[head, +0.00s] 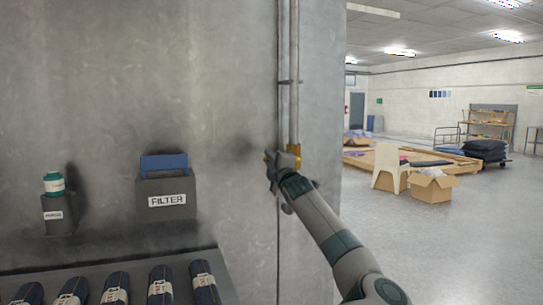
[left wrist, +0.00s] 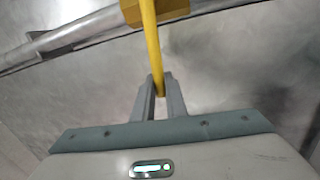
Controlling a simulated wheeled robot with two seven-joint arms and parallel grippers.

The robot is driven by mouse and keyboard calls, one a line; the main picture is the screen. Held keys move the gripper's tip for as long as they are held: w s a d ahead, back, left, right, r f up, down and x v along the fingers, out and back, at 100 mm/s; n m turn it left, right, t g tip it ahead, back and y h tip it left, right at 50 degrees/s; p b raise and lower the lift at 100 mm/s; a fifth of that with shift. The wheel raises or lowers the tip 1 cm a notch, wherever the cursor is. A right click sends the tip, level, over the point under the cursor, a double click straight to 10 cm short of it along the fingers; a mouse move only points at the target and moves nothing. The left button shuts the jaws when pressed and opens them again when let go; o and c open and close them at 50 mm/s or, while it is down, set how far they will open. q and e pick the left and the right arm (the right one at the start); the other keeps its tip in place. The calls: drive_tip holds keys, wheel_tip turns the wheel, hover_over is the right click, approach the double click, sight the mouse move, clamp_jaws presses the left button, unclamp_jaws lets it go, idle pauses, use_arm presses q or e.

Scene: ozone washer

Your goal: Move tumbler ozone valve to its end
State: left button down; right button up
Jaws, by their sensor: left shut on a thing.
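The ozone valve shows as a small yellow body (head: 295,150) on the vertical pipe at the wall's right edge in the head view. In the left wrist view its yellow body (left wrist: 150,12) is at the top, and its long yellow lever (left wrist: 152,50) runs down from it. My left gripper (head: 271,168) is at the valve, with my arm reaching up from the lower right. In the left wrist view my left gripper (left wrist: 160,82) has its two grey fingers shut on the lever's lower end. My right gripper is in neither view.
A grey concrete wall (head: 130,90) fills the left. On it are a box marked FILTER (head: 167,200) and a small holder (head: 57,215) with a teal-capped bottle (head: 53,184). Dark rolls (head: 160,285) lie on a shelf below. Open floor (head: 460,250), a chair and cardboard boxes (head: 433,188) are at right.

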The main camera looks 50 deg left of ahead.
use_arm(q)
drive_tip(key=shift+f+n, duration=0.6)
drive_tip(key=shift+n, duration=0.2)
drive_tip(key=c, duration=1.8)
unclamp_jaws()
drive_tip(key=shift+a+f, duration=0.1)
drive_tip(key=shift+o, duration=0.2)
